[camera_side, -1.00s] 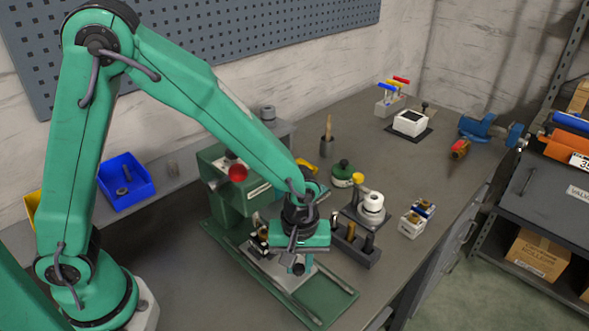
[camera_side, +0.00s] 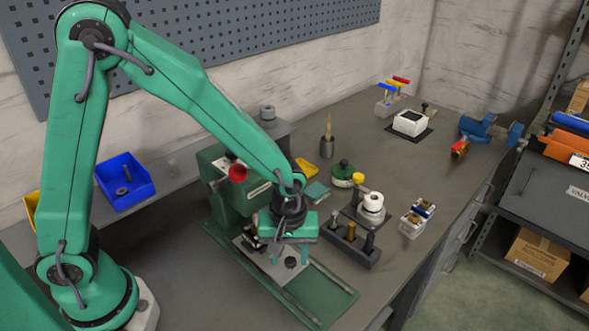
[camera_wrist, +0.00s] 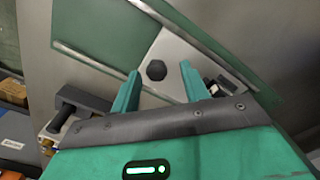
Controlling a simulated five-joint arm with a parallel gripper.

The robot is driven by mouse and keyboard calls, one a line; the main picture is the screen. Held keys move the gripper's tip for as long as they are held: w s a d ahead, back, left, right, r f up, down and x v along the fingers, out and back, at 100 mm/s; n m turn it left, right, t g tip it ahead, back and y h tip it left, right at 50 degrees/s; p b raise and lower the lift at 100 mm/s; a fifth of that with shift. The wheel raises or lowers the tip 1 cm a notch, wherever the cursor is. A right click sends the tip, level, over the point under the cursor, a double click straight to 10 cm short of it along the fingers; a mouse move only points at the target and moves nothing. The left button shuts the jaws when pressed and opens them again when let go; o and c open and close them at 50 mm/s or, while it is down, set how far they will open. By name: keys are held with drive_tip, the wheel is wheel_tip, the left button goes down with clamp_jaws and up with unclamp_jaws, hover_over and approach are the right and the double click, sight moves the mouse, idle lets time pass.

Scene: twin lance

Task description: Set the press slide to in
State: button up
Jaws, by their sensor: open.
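The green press (camera_side: 230,185) stands on the bench with a green railed base (camera_side: 325,292) in front. The plate (camera_wrist: 180,58) and hexagonal knob (camera_wrist: 156,70) also show in the wrist view. My gripper (camera_side: 290,254) points down over the plate and is open. In the wrist view my gripper (camera_wrist: 160,75) has a finger on each side of the knob, with gaps showing. The plate's far end is partly hidden by my arm.
A dark block with pegs (camera_side: 351,246) stands close to the right of the rails. A white round fixture (camera_side: 372,205) is behind it. A red ball handle (camera_side: 238,173) sticks out of the press. The rails' outer end is clear.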

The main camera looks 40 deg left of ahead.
drive_tip(key=shift+r, duration=0.1)
drive_tip(key=shift+r, duration=3.8)
